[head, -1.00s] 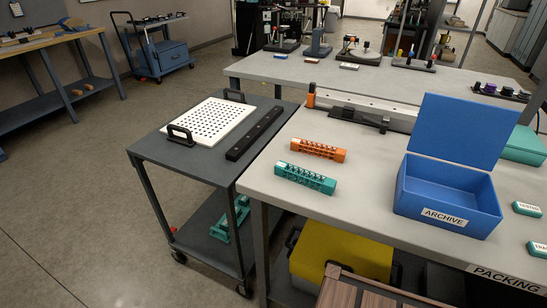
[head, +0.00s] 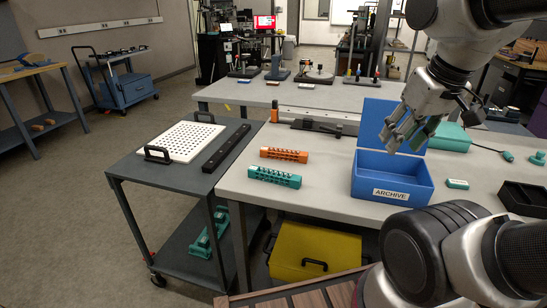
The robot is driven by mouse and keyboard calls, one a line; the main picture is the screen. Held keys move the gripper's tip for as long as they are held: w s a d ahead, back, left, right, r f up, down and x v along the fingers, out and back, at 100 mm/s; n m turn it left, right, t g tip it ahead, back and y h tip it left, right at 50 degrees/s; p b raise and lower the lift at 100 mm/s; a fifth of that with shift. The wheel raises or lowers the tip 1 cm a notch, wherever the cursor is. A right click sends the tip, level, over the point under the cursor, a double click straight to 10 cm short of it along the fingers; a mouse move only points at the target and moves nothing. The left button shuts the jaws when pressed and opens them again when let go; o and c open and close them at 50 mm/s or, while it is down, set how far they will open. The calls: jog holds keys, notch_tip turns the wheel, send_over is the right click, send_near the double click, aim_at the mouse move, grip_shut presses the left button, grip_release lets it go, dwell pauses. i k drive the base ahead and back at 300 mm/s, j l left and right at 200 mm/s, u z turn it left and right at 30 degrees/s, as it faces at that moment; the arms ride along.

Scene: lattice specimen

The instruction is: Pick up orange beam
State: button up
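The orange beam (head: 284,154) is a lattice bar lying on the light grey table (head: 321,196), left of the blue box. A teal lattice beam (head: 274,177) lies just in front of it, apart and nearly parallel. My gripper (head: 404,138) hangs in the air at the right, in front of the blue box's raised lid, well to the right of the orange beam. Its fingers look spread, with nothing clearly held between them. Nothing hides the orange beam.
The open blue ARCHIVE box (head: 391,178) stands right of the beams. A dark cart (head: 135,172) with a white perforated plate (head: 182,141) and a black bar (head: 227,148) adjoins the table's left side. A yellow case (head: 315,250) sits below. Table space around the beams is clear.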

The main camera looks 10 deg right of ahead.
aim_at(265, 152)
jog(key=i+j+z, duration=0.15)
jog(key=j+z, duration=0.2)
jog(key=i+j+z, duration=0.15)
jog(key=j+z, duration=0.5)
jog(key=j, duration=0.2)
jog(key=i, duration=0.05)
